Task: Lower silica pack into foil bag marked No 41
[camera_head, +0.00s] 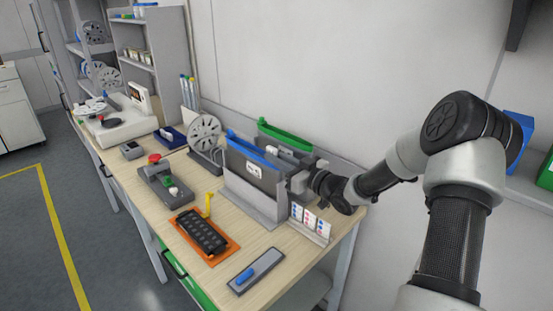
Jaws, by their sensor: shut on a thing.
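Two dark foil bags stand upright side by side in a grey holder (242,197) on the bench. The front bag (250,167) has a blue top edge and a small white label, too small to read. The rear bag (283,137) has a green top edge and is partly hidden by the front one. My gripper (300,179) comes in from the right, at the right side of the bags. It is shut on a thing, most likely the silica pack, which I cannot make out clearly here. I cannot tell which bag is No 41.
A card stand (311,224) stands just below my gripper. A reel (205,137) is left of the bags. In front are an orange tray (230,251) with a black block, a grey tray (268,263) with a blue item, and a red-button box (163,184). The wall is close behind.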

